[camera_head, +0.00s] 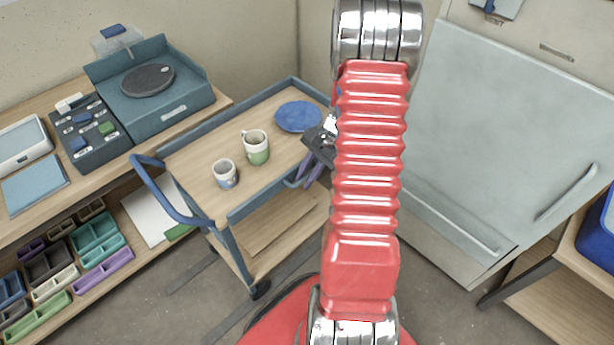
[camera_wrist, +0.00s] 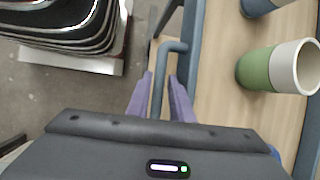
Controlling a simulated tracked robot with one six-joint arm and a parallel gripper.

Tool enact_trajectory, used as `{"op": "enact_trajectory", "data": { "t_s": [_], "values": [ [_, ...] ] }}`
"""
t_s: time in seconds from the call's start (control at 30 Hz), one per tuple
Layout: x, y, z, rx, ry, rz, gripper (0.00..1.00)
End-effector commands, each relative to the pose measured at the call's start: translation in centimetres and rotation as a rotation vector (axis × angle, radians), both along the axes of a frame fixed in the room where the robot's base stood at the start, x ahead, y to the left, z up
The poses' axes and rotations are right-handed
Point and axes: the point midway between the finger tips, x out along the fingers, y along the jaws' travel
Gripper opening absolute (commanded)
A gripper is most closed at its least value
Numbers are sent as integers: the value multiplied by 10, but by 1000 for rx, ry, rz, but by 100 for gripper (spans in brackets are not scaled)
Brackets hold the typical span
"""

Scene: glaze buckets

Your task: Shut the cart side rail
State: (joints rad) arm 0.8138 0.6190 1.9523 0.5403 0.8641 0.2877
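The cart (camera_head: 200,160) has a wooden top framed by blue-grey rails. Its near side rail (camera_head: 255,199) runs along the edge toward my arm, and shows in the wrist view as a blue-grey bar (camera_wrist: 192,42). A small bent handle (camera_wrist: 158,84) stands out from this rail. My gripper (camera_head: 309,176) is at the rail's right part. In the wrist view its two purple fingers (camera_wrist: 160,80) lie on either side of the handle, with narrow gaps, so it looks open around it. The rail's far right end is hidden behind my arm.
A green-and-white mug (camera_head: 257,151), a blue-and-white cup (camera_head: 224,174) and a blue plate (camera_head: 298,117) stand on the cart top. A blue push handle (camera_head: 158,190) is at its left end. A pale cabinet (camera_head: 490,130) stands right, a workbench (camera_head: 221,103) left. Floor is bare in front.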

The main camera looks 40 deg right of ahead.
Motion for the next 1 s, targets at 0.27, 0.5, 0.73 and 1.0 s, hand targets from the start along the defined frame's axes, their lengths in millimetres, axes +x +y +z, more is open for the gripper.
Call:
{"op": "enact_trajectory", "data": {
  "t_s": [0.27,0.5,0.73,1.0],
  "values": [
    [-1,-2,4,-1,-1,-1,20],
    [-5,-14,29,-2,-2,0,20],
    [-10,-31,65,-3,-2,0,20],
    [-17,-49,105,-2,-2,0,20]
  ]
}}
